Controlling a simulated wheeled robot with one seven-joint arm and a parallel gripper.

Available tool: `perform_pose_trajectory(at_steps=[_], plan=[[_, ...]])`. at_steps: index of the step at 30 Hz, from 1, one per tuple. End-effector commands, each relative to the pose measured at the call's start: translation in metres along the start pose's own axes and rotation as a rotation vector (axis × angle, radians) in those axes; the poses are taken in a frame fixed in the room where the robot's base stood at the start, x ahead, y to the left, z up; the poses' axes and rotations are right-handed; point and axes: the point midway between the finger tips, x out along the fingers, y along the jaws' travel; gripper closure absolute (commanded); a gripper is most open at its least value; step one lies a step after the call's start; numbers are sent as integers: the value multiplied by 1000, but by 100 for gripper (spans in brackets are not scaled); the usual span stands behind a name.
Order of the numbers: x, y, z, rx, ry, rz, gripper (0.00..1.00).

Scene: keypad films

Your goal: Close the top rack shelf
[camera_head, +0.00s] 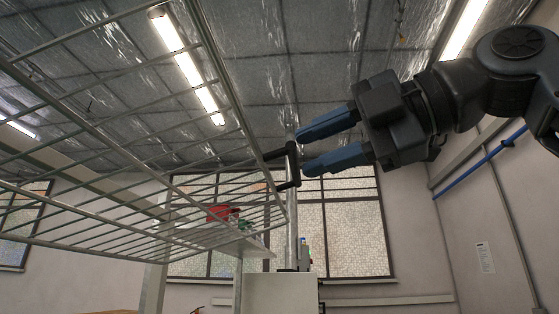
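The top rack shelf is a grey wire rack (120,150) seen from below, filling the left of the view and jutting out toward me. A black handle (291,160) stands out from its right side on two short stems. My gripper (303,153) comes in from the right with its two blue fingers apart. The fingertips are right beside the handle, one near its upper end and one near its lower part. I cannot tell whether they touch it. Nothing shows held between the fingers.
A red item (222,212) shows through the wires, near a white board (262,243) behind the rack. A pale cabinet (281,295) and a grey vertical pole (292,230) stand below the handle. Windows (345,235) are in the back wall. The space right of the rack, below my arm, looks clear.

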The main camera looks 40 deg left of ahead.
Motion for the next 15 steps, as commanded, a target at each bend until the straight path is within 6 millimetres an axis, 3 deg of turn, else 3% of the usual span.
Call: perform_pose_trajectory(at_steps=[9, 15], plan=[[47, 1, 0, 2, 0, 0, 62], [60, 0, 0, 2, 0, 1, 62]])
